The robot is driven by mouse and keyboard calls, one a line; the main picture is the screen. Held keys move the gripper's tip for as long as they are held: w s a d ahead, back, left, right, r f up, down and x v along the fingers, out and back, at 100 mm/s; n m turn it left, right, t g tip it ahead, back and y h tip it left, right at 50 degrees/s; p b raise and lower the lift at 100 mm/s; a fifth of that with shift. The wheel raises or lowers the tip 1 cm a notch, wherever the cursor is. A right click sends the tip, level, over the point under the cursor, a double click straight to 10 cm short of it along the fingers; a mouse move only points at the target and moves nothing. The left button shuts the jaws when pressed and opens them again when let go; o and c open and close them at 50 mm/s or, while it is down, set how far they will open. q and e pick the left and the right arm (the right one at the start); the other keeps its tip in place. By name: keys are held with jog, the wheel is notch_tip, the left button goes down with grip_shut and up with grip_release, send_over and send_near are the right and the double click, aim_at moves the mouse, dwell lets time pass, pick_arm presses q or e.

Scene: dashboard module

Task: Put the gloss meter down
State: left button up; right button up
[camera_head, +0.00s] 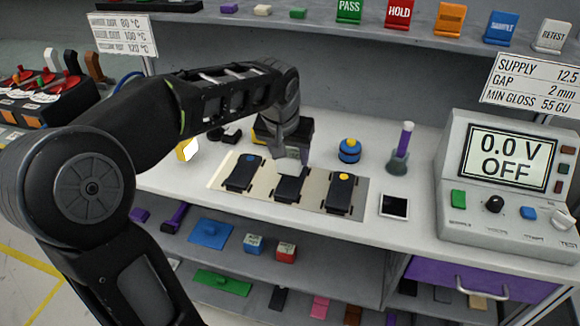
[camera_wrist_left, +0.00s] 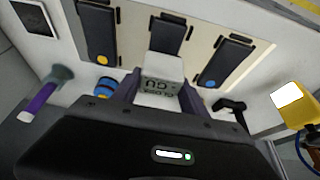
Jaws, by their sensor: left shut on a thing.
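The gloss meter (camera_wrist_left: 162,82) is a small pale grey box with a dark-lettered display reading "GU" in the wrist view. My left gripper (camera_wrist_left: 160,98) is shut on it, with a finger on either side. In the head view the meter (camera_head: 288,166) is at the far end of the middle black module (camera_head: 291,188), below my left gripper (camera_head: 287,150). I cannot tell whether it touches the module. The module also shows in the wrist view (camera_wrist_left: 171,36). My right gripper is not in view.
Black modules with a blue dot (camera_head: 240,176) and a yellow dot (camera_head: 340,193) flank the middle one on a beige mat (camera_head: 362,203). A blue-yellow knob (camera_head: 349,151), purple-topped tool (camera_head: 401,145), dark tile (camera_head: 394,206) and supply unit (camera_head: 505,225) stand right. A yellow lamp (camera_head: 187,149) stands left.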

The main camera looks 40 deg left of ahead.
aim_at(290, 166)
pick_arm(q)
jog(key=shift+f, duration=1.85)
jog(key=shift+f, duration=0.15)
jog(key=o, duration=1.5)
jog(key=shift+r, duration=0.25)
jog(key=v, duration=1.1)
jog(key=shift+s+r, duration=0.2)
jog(key=shift+r, duration=0.15)
